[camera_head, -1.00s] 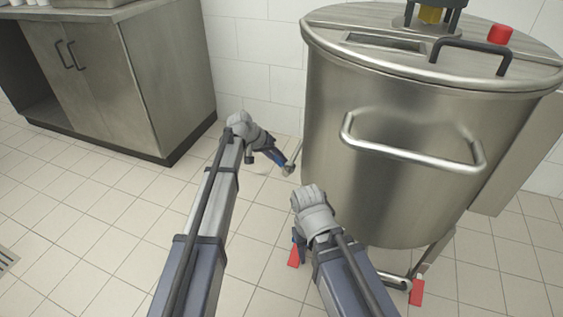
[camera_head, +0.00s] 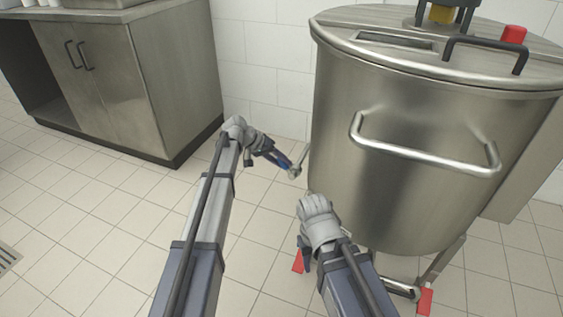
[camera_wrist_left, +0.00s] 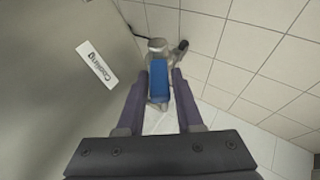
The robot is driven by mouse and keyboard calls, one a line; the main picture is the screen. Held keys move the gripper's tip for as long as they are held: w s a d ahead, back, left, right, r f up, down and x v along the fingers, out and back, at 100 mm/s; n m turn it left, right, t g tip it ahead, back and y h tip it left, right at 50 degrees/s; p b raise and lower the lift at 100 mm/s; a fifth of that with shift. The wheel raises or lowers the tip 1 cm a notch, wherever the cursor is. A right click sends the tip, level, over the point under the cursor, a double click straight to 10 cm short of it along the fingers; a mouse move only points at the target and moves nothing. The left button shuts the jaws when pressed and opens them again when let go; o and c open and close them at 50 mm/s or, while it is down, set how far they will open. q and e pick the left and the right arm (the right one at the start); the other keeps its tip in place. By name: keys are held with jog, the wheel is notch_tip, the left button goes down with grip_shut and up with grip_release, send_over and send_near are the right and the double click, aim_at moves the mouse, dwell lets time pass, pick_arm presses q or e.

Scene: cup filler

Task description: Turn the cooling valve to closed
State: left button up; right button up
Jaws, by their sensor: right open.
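The cooling valve is a pale metal fitting (camera_wrist_left: 157,48) with a blue handle (camera_wrist_left: 159,82), beside a white "Cooling" label (camera_wrist_left: 97,64) on the tank wall in the left wrist view. The handle points toward my left gripper.
The big steel tank (camera_head: 400,170) with a bar handle (camera_head: 420,156) fills the right. Red parts (camera_head: 425,301) show by its legs. A steel cabinet (camera_head: 130,85) stands at the back left. The tiled floor (camera_head: 90,220) between is clear.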

pick_arm(q)
jog(key=o, duration=0.3)
jog(key=shift+r, duration=0.15)
jog(key=p+v, duration=0.6)
jog(key=v, duration=0.1)
jog(key=shift+a+r, duration=0.15)
jog(key=shift+a, duration=0.1)
jog(key=shift+s, duration=0.1)
